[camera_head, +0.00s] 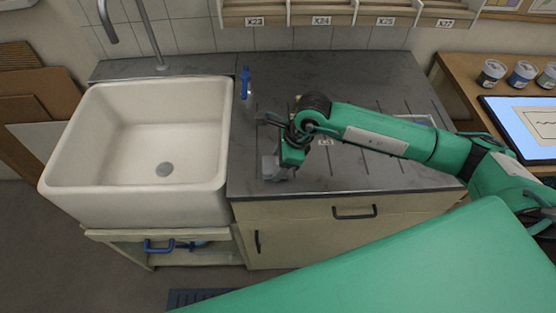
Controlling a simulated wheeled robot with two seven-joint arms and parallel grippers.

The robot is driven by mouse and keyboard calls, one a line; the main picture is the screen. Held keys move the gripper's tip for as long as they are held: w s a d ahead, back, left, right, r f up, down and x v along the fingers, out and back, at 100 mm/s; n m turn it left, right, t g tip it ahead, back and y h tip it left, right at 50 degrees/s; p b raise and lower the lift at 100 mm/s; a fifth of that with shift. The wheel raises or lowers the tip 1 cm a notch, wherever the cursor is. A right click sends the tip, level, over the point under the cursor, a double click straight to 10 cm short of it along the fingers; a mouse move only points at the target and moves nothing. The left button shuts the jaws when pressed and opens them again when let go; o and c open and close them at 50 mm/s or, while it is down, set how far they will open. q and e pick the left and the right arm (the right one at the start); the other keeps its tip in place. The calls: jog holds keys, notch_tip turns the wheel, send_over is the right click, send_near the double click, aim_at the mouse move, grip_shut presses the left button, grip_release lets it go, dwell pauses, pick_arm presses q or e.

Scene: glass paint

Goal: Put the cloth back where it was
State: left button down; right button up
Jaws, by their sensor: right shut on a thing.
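My right gripper (281,171) is low over the front left part of the dark grey counter (310,75), to the right of the sink. It points down and is shut on a small light grey thing, which appears to be the cloth (269,166). The cloth is at or just above the counter top; I cannot tell if it touches. The fingers are partly hidden by the green wrist. My left gripper is not in view.
A white sink (130,185) with a tap is at the left. A blue-topped spray bottle (246,85) stands at its right edge. Labelled shelves (322,20) hang above. A wooden desk with jars (491,72) and a screen (530,125) is at the right.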

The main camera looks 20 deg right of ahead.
jog(key=shift+f, duration=0.15)
jog(key=o, duration=0.9)
jog(key=shift+r, duration=0.3)
jog(key=b+v, duration=0.3)
jog(key=v, duration=0.8)
jog(key=shift+s+d+r, duration=0.1)
jog(key=shift+d+r, duration=0.15)
jog(key=shift+r, duration=0.1)
